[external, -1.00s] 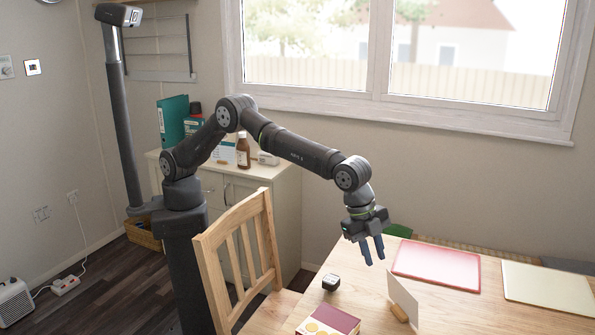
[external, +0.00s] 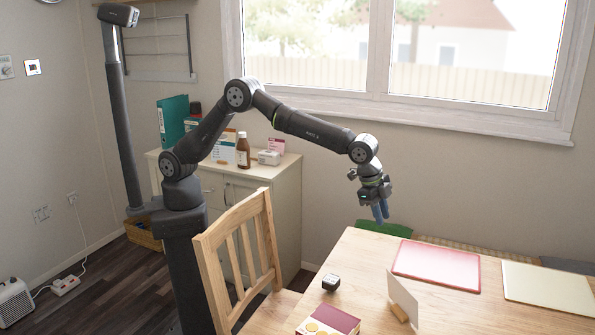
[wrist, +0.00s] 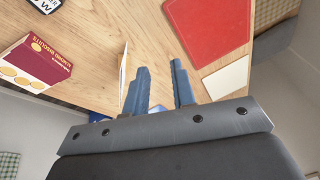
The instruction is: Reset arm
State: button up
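My gripper (external: 380,212) is in the air above the far edge of the wooden table, its blue fingers pointing down. In the wrist view the two blue fingers of my gripper (wrist: 160,88) stand apart with a gap between them. Nothing is held between them. The fingers touch nothing that I can see.
The table (external: 350,262) bears a red mat (external: 437,264), a cream mat (external: 547,288), a small dark timer-like block (external: 331,282), an upright white card (external: 403,297) and a biscuit box (external: 328,322). A wooden chair (external: 240,255) stands at the near left. A cabinet with bottles (external: 243,152) stands behind.

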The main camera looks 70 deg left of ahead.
jog(key=w+a+n, duration=0.2)
jog(key=a+n, duration=0.1)
jog(key=a, duration=0.7)
jog(key=w+a+n+y, duration=0.1)
jog(key=w+a+n, duration=0.2)
jog(key=a, duration=0.8)
jog(key=w+a+n+y, duration=0.1)
jog(key=w+a+n, duration=0.2)
jog(key=a, duration=0.8)
